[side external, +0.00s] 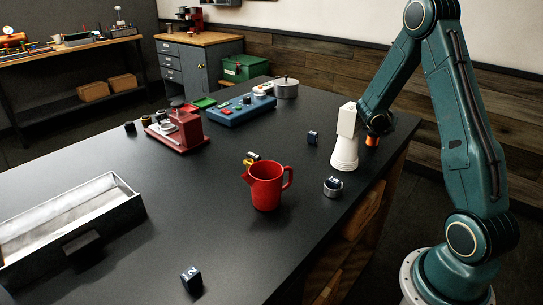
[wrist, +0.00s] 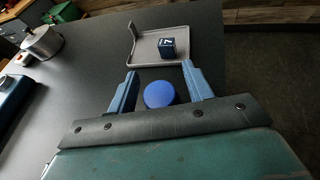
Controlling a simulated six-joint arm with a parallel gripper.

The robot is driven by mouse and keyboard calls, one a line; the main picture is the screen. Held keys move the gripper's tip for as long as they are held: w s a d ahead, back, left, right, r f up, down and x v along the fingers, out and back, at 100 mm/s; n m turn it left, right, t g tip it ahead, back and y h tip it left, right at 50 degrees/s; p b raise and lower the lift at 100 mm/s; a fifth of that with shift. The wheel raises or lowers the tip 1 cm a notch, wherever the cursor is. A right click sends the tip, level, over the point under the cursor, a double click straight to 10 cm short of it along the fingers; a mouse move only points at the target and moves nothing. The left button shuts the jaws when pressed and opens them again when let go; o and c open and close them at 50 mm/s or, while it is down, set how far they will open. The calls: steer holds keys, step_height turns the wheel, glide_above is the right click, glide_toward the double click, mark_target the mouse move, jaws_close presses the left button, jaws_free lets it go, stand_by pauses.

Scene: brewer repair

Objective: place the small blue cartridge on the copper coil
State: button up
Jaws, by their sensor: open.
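In the wrist view, the round top of a blue piece (wrist: 158,94), likely the small blue cartridge, sits between the two blue fingers of my gripper (wrist: 159,70). The fingers stand apart, with visible gaps on both sides of it. In the side external view, the end of my arm is at the table's right edge, partly behind a white stand-like object (side external: 345,152), and the fingers cannot be made out. An orange-copper piece (side external: 372,141) shows just below the arm's end; I cannot tell if it is the copper coil.
A grey tray (wrist: 147,50) holding a dark numbered cube (wrist: 167,47) lies beyond my fingers. A lidded metal pot (side external: 286,88) and blue device (side external: 240,109) stand farther back. A red jug (side external: 267,187) stands mid-table, a grey open bin (side external: 125,217) at left. Small dark cubes are scattered.

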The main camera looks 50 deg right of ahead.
steer(key=shift+s+a+r, duration=0.15)
steer(key=shift+a+r, duration=0.1)
steer(key=shift+a, duration=0.25)
steer(key=shift+v, duration=1.05)
step_height(320, 180, up, 5)
steer(key=shift+d+f, duration=0.1)
steer(key=shift+r, duration=1.1)
